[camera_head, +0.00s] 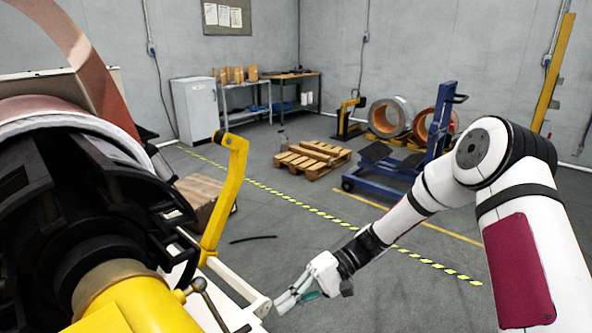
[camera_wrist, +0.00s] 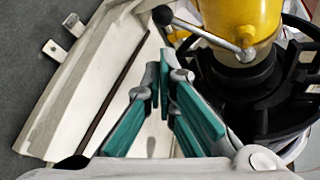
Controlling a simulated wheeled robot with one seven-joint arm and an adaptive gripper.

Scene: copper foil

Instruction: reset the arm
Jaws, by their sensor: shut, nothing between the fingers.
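My white arm reaches in from the right in the head view, bent at the elbow and sloping down to the left. My gripper (camera_head: 290,297) is low in the centre, close to the end of a pale machine arm. In the wrist view my gripper (camera_wrist: 160,82) shows its teal finger pads with the tips together and nothing between them. It points over a pale machine panel (camera_wrist: 118,75) beside a yellow and black hub (camera_wrist: 245,30). I cannot tell how far the fingers are from the panel.
A large machine with a copper-coloured coil (camera_head: 45,108) and yellow lever (camera_head: 232,185) fills the left. A blue lift trolley (camera_head: 420,160), wooden pallet (camera_head: 312,158), and coils (camera_head: 390,117) stand farther back. The grey floor (camera_head: 330,235) between is mostly clear.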

